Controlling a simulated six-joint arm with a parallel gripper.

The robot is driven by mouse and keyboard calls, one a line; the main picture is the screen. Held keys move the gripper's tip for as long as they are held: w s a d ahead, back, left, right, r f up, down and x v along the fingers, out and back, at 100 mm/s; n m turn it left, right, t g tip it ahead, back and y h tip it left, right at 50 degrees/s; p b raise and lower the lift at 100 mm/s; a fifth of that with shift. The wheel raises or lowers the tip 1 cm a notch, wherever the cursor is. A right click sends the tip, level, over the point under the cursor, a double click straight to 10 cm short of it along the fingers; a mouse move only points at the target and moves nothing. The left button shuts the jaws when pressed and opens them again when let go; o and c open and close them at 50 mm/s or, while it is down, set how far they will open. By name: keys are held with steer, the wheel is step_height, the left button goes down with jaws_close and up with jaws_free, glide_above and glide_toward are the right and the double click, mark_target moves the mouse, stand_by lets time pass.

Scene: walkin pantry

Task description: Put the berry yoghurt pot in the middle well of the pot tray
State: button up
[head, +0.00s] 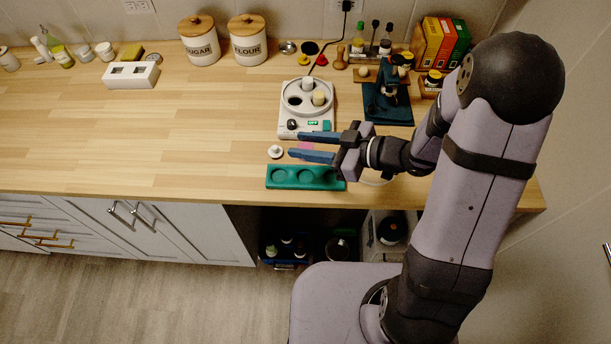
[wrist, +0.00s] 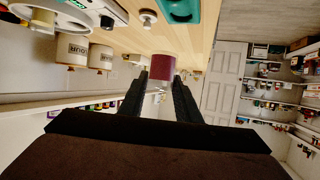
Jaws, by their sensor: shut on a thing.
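The berry yoghurt pot is the maroon pot (wrist: 162,67) between my fingertips in the wrist view. In the head view a small pink part of it (head: 306,146) shows between the blue fingers. My gripper (head: 304,147) is shut on the pot, just behind the pot tray as seen in the head view. The teal pot tray (head: 270,185) lies at the counter's front edge, with round wells in a row. Its right end is partly hidden by my gripper. In the wrist view a corner of the tray (wrist: 180,10) shows at the top.
A small white knobbed thing (head: 276,153) stands just left of my gripper. A white appliance with a round carousel (head: 290,122) is behind it, holding cups. The counter's left middle is clear.

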steer(key=shift+a+r, duration=0.1)
steer(key=shift+r, duration=0.05)
glide_above(306, 177)
steer(key=shift+f, duration=3.15)
steer(key=shift+f, duration=0.1)
steer(key=shift+f+p, duration=0.45)
steer(key=shift+f, duration=1.3)
steer(key=shift+f, duration=0.15)
steer(key=o, duration=1.1)
